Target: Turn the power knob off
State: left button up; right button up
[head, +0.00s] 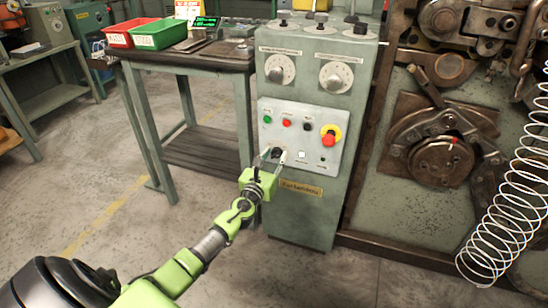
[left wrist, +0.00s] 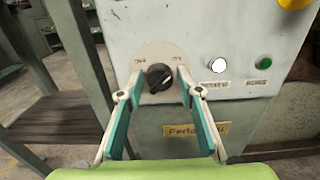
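The power knob (left wrist: 159,78) is a black rotary knob on a round pale plate, low on the left of the white control panel (head: 317,124). In the left wrist view its pointer is tilted, and its labels are too small to read surely. My left gripper (left wrist: 158,95) is open, with one finger on each side of the knob and a visible gap to it. In the head view the left gripper (head: 270,160) is at the panel's lower left and partly covers the knob. My right gripper is not in view.
The grey-green cabinet carries a red emergency button on yellow (head: 330,135), two dials (head: 281,70) and several small buttons. A workbench (head: 190,60) with a red bin (head: 125,32) and a green bin (head: 158,35) stands left. A rusty coiling machine (head: 440,150) and a wire spring (head: 505,220) are right.

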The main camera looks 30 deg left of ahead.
pick_arm(q)
jog(key=c, duration=0.5)
jog(key=shift+c, duration=0.2)
